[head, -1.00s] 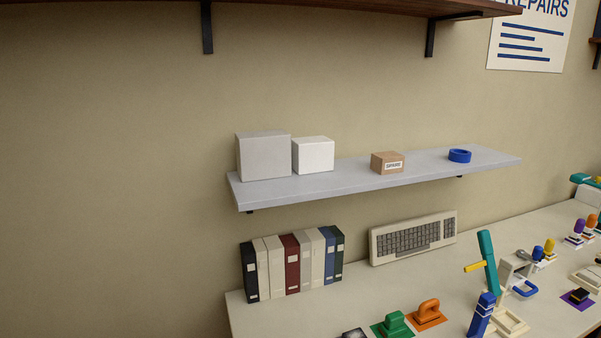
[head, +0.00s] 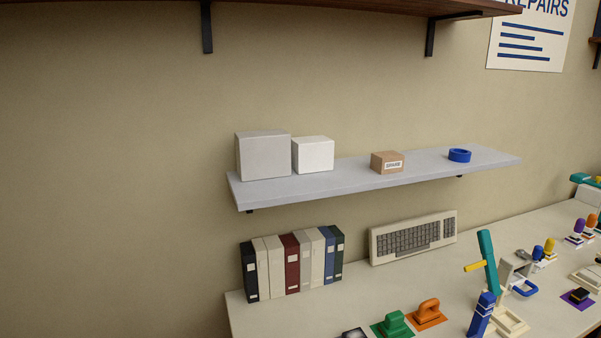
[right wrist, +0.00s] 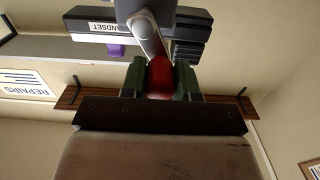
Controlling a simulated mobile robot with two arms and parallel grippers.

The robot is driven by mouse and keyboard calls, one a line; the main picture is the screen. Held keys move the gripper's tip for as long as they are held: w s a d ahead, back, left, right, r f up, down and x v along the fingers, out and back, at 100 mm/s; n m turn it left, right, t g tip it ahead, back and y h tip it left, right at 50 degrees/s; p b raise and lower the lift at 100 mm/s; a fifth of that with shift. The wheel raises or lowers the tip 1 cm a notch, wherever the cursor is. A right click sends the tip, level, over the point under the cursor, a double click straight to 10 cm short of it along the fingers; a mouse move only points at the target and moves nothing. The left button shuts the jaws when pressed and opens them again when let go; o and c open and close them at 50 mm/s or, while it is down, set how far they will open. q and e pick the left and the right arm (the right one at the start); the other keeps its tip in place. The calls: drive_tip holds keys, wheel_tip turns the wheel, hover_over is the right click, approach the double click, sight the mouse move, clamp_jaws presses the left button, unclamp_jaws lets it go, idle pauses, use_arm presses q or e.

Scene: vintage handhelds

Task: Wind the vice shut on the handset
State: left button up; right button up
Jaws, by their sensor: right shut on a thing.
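In the right wrist view my right gripper (right wrist: 160,84) has its two green fingers closed on a red knob (right wrist: 160,72). The knob sits at the end of a grey crank arm (right wrist: 147,33), which runs up to the vice (right wrist: 130,8) at the top edge; only part of the vice shows. A dark block beside the crank, the handset (right wrist: 80,17), carries a white label of which "ANDSET" can be read. Whether the vice jaws touch it cannot be told from this angle. My left gripper shows in neither view.
In the head view a workbench (head: 290,318) holds a row of binders (head: 290,265), a keyboard (head: 413,238), a green block with a handle (head: 394,322), an orange one (head: 428,312) and a tall teal piece (head: 488,262). A grey shelf (head: 350,181) with boxes hangs above.

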drive_tip(key=shift+s+a+f, duration=0.1)
drive_tip(key=shift+a+f, duration=0.05)
drive_tip(key=shift+f, duration=0.1)
drive_tip(key=shift+s+a+f, duration=0.1)
drive_tip(key=shift+a+f, duration=0.1)
drive_tip(key=shift+a, duration=0.1)
drive_tip(key=shift+a+f, duration=0.15)
drive_tip(key=shift+f, duration=0.1)
idle(1.0)
drive_tip(key=shift+s+a+f+b, duration=0.1)
drive_tip(key=shift+a+f+b, duration=0.05)
drive_tip(key=shift+f+b, duration=0.15)
drive_tip(key=shift+s+a+f+b, duration=0.1)
drive_tip(key=shift+a+f+b, duration=0.05)
drive_tip(key=shift+f, duration=0.25)
idle(1.7)
drive_tip(key=o, duration=0.8)
